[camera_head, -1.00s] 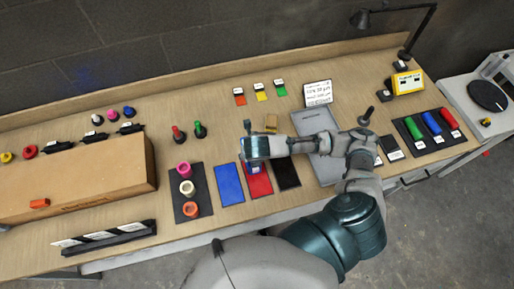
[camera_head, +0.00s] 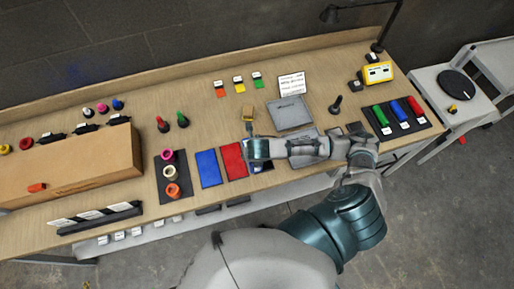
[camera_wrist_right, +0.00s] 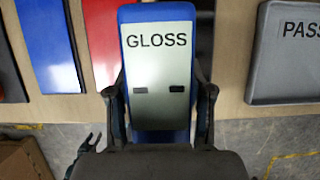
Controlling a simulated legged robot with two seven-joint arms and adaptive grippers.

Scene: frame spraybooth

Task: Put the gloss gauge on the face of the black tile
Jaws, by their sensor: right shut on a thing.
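The gloss gauge (camera_wrist_right: 158,55), a blue block with a pale plate marked GLOSS, is between the fingers of my right gripper (camera_wrist_right: 160,105), shut on it. In the head view my right gripper (camera_head: 258,150) is over the black tile area, just right of the red tile (camera_head: 234,160). The black tile (camera_wrist_right: 204,35) shows in the wrist view only as a dark strip right of the gauge; the gauge hides most of it. I cannot tell whether gauge and tile touch. My left gripper is not seen in the head view.
The blue tile (camera_head: 208,168) lies left of the red one, beside a dark mat with coloured rings (camera_head: 172,174). A grey tray marked PASS (camera_wrist_right: 290,50) lies to the right in the wrist view. A large cardboard box (camera_head: 70,165) fills the bench's left. The bench's front edge is close.

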